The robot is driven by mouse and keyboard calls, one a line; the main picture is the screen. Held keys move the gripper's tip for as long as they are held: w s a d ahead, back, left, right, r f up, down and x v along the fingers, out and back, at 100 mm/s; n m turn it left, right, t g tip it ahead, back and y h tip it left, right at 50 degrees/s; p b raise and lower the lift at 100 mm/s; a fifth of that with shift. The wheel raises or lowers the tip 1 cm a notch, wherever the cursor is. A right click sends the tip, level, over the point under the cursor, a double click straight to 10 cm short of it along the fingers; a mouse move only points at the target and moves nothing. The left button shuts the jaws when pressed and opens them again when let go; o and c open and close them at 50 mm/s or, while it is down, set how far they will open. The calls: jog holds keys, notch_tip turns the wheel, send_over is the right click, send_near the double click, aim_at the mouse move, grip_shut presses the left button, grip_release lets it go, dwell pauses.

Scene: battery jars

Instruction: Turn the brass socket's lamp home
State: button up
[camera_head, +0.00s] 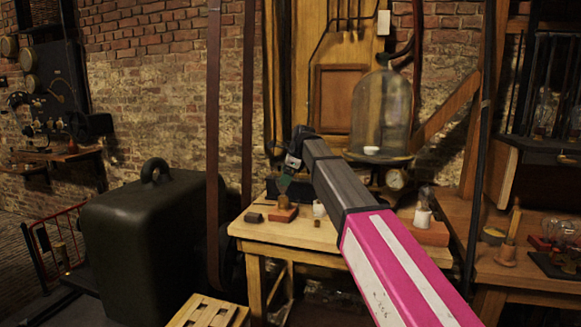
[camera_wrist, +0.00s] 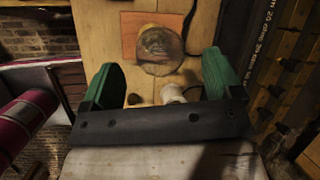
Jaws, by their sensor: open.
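In the wrist view a round, clear glass lamp (camera_wrist: 158,48) lies over a reddish-brown block (camera_wrist: 130,24), in line with the gap between my fingers. The glass hides what is directly under it, so I cannot tell how it sits in the socket. In the head view the brass socket (camera_head: 283,202) stands on the reddish block (camera_head: 286,214) at the table's left. My gripper (camera_wrist: 161,66) has two green fingers, spread wide with no visible contact on the lamp. In the head view my gripper (camera_head: 285,183) is just above the socket, partly hidden by my arm.
On the wooden table (camera_head: 290,234) are a dark block (camera_head: 255,217), a small brass piece (camera_head: 316,222) and a white cup (camera_head: 319,208) close to the socket block. A glass bell jar (camera_head: 381,112) stands behind. A large dark case (camera_head: 150,245) is at the left.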

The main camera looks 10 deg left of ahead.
aim_at(282, 195)
jog(key=shift+x, duration=2.35)
jog(key=c, duration=1.1)
jog(key=m+t, duration=0.1)
jog(key=m, duration=0.2)
jog(key=shift+s+h, duration=0.1)
jog(key=shift+h, duration=0.2)
jog(key=m+t+h, duration=0.1)
jog(key=m, duration=0.2)
jog(key=o, duration=1.1)
